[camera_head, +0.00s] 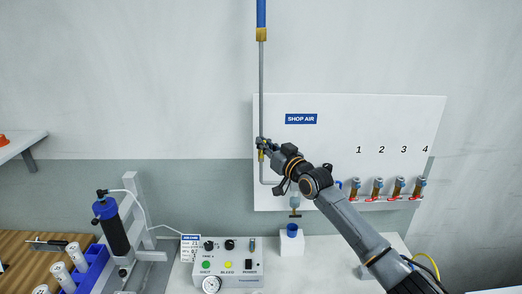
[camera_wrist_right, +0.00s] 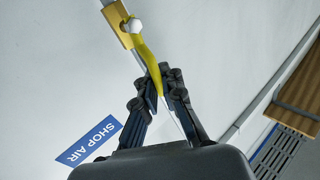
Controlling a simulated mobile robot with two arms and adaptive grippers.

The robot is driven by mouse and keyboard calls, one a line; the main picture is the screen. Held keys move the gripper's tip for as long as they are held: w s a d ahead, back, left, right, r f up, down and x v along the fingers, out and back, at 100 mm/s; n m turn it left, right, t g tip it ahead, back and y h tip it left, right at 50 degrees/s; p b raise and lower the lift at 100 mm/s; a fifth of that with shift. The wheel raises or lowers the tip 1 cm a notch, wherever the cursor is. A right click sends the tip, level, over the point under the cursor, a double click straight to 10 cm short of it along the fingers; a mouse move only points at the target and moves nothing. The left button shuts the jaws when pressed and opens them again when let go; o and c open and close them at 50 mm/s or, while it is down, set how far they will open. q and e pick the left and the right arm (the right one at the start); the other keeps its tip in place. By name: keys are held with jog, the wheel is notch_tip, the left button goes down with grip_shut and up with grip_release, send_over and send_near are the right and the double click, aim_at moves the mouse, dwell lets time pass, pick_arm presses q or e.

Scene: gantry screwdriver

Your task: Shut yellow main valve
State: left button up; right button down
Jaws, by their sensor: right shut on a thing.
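The main valve has a brass body (camera_wrist_right: 118,24) on a grey pipe, with a yellow lever handle (camera_wrist_right: 146,58) under a white nut in the right wrist view. The lever runs from the body down between my right gripper's fingers (camera_wrist_right: 163,84). My right gripper is shut on the lever near its free end. In this view the lever looks roughly in line with the pipe, but its exact angle is unclear. In the head view my right gripper (camera_head: 264,146) is at the vertical pipe (camera_head: 261,85) and largely hides the valve. My left gripper is not in view.
The white panel (camera_head: 350,115) carries the SHOP AIR label (camera_head: 301,119) and several small red-handled valves (camera_head: 378,190) at lower right. Below are a control box (camera_head: 228,265), a blue cup (camera_head: 292,230) on a white block, and a blue rack (camera_head: 92,268) at left.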

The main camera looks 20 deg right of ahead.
jog(key=d+f+m+t+h+b, duration=0.2)
jog(key=m+h+b, duration=0.4)
jog(key=m, duration=0.5)
jog(key=s+d+f+m+t+h+b, duration=0.1)
jog(key=d+f+m+t+h+b, duration=0.2)
jog(key=m+b, duration=0.7)
jog(key=shift+s+f+m+t+h, duration=0.25)
jog(key=shift+f+m+t+h, duration=0.15)
jog(key=shift+f+m+h, duration=0.75)
jog(key=shift+r+h, duration=0.35)
jog(key=shift+h, duration=0.1)
jog(key=c, duration=1.5)
grip_release()
jog(key=shift+r, duration=0.1)
jog(key=v, duration=1.2)
jog(key=shift+a+m, duration=0.1)
jog(key=shift+m, duration=0.15)
